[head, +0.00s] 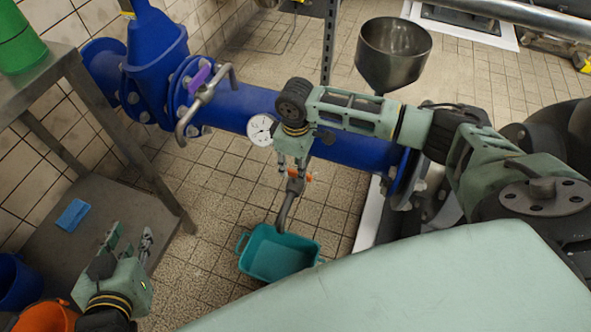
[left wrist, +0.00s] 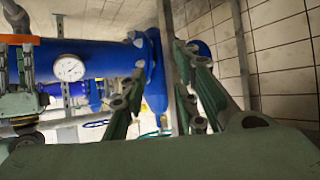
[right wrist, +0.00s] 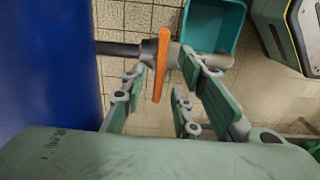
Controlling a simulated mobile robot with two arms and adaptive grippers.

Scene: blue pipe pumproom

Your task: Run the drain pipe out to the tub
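The grey drain pipe (head: 286,208) hangs from a small valve with an orange lever (head: 300,175) below the blue pipe. Its lower end reaches the back rim of the teal tub (head: 247,262) on the floor. In the right wrist view, the orange lever (right wrist: 161,66) stands between my fingers, and the drain pipe (right wrist: 217,60) passes behind the right finger towards the tub (right wrist: 212,28). My right gripper (head: 298,168) is open at the valve; I cannot tell whether it touches it. My left gripper (head: 130,245) is open and empty, left of the tub.
The large blue pipe (head: 345,150) with a gauge (head: 261,129) crosses above the tub. An orange bucket (head: 45,318) is at lower left. A metal funnel (head: 392,55) stands behind. Tiled floor around the tub is clear.

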